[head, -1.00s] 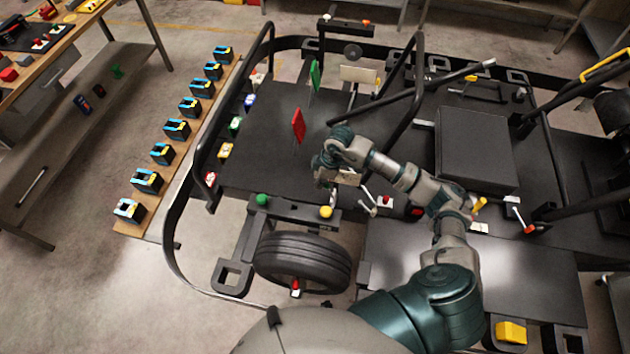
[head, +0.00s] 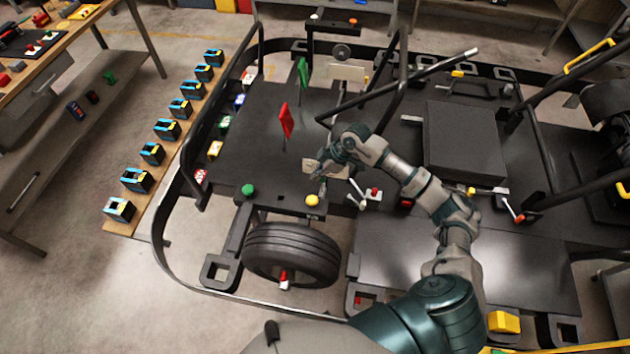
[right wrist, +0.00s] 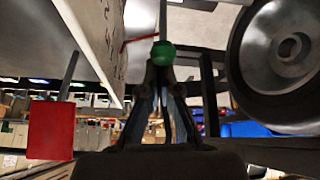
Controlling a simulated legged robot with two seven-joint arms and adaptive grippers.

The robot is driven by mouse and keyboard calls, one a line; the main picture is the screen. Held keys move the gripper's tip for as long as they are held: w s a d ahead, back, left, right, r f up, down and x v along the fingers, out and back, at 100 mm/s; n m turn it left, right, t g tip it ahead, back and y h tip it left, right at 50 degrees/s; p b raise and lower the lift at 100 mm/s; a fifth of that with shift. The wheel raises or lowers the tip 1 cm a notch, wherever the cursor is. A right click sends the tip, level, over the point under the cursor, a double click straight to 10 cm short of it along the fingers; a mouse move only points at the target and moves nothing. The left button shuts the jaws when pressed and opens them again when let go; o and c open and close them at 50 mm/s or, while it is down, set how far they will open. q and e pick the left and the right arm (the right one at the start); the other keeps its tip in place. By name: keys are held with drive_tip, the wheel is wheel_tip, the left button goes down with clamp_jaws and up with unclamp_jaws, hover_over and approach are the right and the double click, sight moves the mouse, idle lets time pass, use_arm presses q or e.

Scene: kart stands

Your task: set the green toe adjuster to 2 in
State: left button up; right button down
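The green knob (head: 248,190), which I take as the green toe adjuster, sits on the kart's front bar above the wheel, left of the yellow knob (head: 312,200). A green ball on a thin rod (right wrist: 163,53) shows just past the fingertips in the right wrist view; contact cannot be judged there. My right gripper (head: 322,170) hangs over the front frame, right of the green knob and apart from it in the head view. Its two fingers (right wrist: 162,75) converge towards their tips. A pale plate (head: 310,166) is partly hidden behind this gripper. My left gripper is not in view.
A tyre (head: 291,252) lies below the front bar; a wheel also fills the upper right of the right wrist view (right wrist: 285,50). Red (head: 286,120) and green (head: 303,73) flags stand on the dark kart panel. A board with several blue-black blocks (head: 167,130) lies to the left.

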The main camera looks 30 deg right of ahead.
sight(324, 179)
drive_tip(key=shift+s+d+f+t+y+b, duration=0.1)
drive_tip(key=shift+s+d+t+y+b, duration=0.35)
drive_tip(key=shift+s+d+t+y, duration=0.5)
drive_tip(key=s+d+y, duration=0.1)
drive_tip(key=d+t+y, duration=0.1)
drive_tip(key=shift+s+d+f+p, duration=0.15)
drive_tip(key=shift+s+d+p, duration=0.2)
drive_tip(key=shift+p, duration=0.05)
drive_tip(key=shift+d, duration=0.1)
